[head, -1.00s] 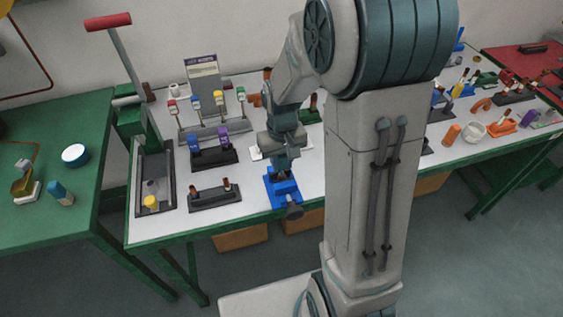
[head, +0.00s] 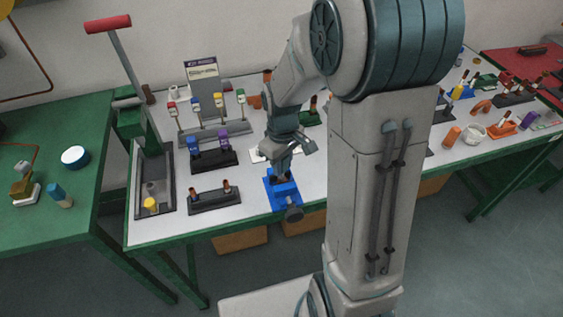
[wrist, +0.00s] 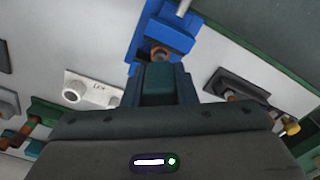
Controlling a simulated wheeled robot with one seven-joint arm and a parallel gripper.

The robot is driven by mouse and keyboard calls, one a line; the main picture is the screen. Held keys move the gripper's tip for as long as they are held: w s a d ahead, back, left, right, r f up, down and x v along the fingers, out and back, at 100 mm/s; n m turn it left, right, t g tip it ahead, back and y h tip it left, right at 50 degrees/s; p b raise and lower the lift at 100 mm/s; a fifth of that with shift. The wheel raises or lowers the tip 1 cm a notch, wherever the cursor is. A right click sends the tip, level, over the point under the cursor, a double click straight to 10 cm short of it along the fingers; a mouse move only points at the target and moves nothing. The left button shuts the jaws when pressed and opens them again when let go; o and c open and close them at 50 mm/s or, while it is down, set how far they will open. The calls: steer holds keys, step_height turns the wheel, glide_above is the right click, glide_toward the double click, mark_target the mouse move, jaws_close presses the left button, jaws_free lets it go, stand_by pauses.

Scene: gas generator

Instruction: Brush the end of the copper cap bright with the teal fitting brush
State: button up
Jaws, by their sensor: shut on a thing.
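The blue vise (head: 284,196) stands near the front edge of the white bench. It also shows at the top of the wrist view (wrist: 168,36). My gripper (head: 282,168) is directly above the vise, pointing down. It is shut on the teal fitting brush (wrist: 158,84), whose dark teal body shows between the fingers. The brush reaches toward the cap's end. I cannot tell whether its bristles touch the cap or how bright the end is.
A dark rack with copper pieces (head: 214,197) stands left of the vise. A black holder with blue and purple tools (head: 212,152) is behind it. A grey tray (head: 154,190) is at the bench's left.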

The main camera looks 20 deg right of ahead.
steer(key=shift+r+p, duration=1.8)
steer(key=shift+r, duration=0.55)
